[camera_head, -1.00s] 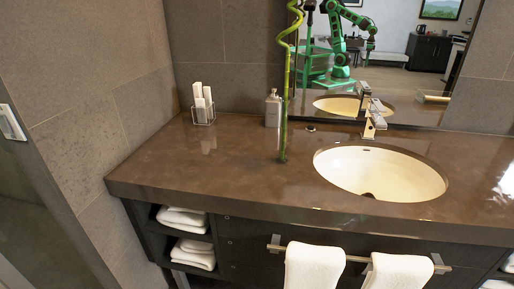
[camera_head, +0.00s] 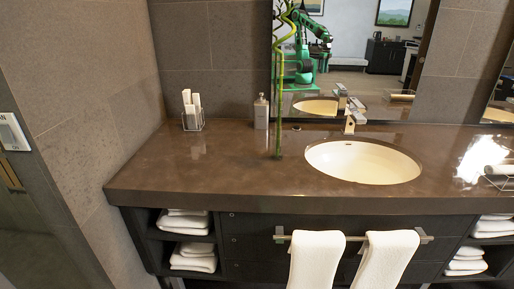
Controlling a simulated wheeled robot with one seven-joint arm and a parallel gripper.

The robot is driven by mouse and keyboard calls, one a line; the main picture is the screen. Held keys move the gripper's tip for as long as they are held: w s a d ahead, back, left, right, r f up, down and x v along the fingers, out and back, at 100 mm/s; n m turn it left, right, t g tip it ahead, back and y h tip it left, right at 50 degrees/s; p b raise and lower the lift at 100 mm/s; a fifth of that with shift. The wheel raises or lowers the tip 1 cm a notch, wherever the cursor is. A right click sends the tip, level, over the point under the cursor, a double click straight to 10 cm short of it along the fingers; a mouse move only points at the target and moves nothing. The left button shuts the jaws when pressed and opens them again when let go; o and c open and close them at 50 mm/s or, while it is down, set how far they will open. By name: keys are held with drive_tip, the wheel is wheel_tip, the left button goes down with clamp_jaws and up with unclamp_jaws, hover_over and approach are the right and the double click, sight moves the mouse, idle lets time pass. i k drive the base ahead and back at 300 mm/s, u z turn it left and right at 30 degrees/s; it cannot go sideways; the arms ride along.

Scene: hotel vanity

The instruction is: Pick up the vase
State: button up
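A tall green bamboo stalk (camera_head: 278,112) with a curled upper part stands upright on the brown counter (camera_head: 235,170), left of the sink. No vase wall can be made out around its foot; a clear one could be too faint to see. A small grey bottle (camera_head: 261,112) with a narrow neck stands behind and left of the stalk, near the back wall. My gripper is not directly in view; a green robot arm (camera_head: 311,32) shows only as a reflection in the mirror.
An oval white sink (camera_head: 363,163) with a chrome faucet (camera_head: 353,116) is right of the stalk. A wire holder with white rolls (camera_head: 192,110) stands at the back left. White towels (camera_head: 316,258) hang on the front bar. A wire basket (camera_head: 497,176) is at the right edge.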

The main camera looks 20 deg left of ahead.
sight(277, 155)
drive_tip(key=u, duration=0.05)
drive_tip(key=i, duration=1)
drive_tip(key=z, duration=0.05)
